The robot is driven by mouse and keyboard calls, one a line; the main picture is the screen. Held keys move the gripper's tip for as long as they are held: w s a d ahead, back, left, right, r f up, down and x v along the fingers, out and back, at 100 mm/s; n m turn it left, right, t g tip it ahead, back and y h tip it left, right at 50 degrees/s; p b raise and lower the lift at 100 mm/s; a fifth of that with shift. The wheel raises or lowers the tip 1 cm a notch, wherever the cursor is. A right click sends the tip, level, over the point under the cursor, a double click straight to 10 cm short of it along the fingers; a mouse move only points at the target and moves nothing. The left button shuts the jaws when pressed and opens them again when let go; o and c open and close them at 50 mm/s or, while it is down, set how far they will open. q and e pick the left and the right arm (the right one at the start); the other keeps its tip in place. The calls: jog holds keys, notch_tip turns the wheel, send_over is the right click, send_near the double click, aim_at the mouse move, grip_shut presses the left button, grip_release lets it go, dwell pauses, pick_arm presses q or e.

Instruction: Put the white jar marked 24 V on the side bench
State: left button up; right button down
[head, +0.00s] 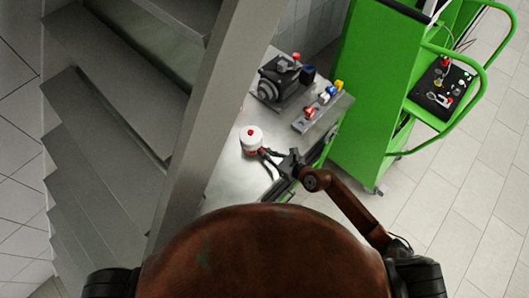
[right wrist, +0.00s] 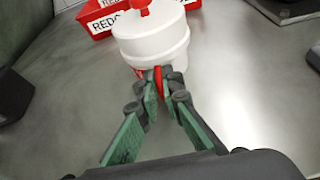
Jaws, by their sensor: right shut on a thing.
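A white jar (head: 251,138) with a red knob on its lid is upright at the metal bench (head: 226,180) in the head view. The white jar (right wrist: 153,40) also shows at the top of the right wrist view; no 24 V mark is readable. My right gripper (head: 264,155) reaches it from the lower right. In the right wrist view my right gripper (right wrist: 160,88) is shut on a small red tab at the jar's near side. Whether the jar's base touches the bench is unclear. My left gripper is not in view.
A dark device (head: 281,82) and a block with coloured parts (head: 318,107) stand farther back on the bench. A green cart (head: 366,88) is to the right. A grey metal post (head: 215,100) rises at the left.

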jog(key=shift+r, duration=0.1)
jog(key=c, duration=2.5)
grip_release()
jog(key=shift+f, duration=0.25)
jog(key=shift+c, duration=0.2)
jog(key=o, duration=0.4)
jog(key=shift+o, duration=0.2)
jog(key=shift+r, duration=0.25)
jog(key=v, duration=1.1)
jog(key=shift+s+f, duration=0.1)
jog(key=shift+s, duration=0.05)
jog(key=shift+s+d, duration=0.2)
jog(key=shift+d, duration=0.1)
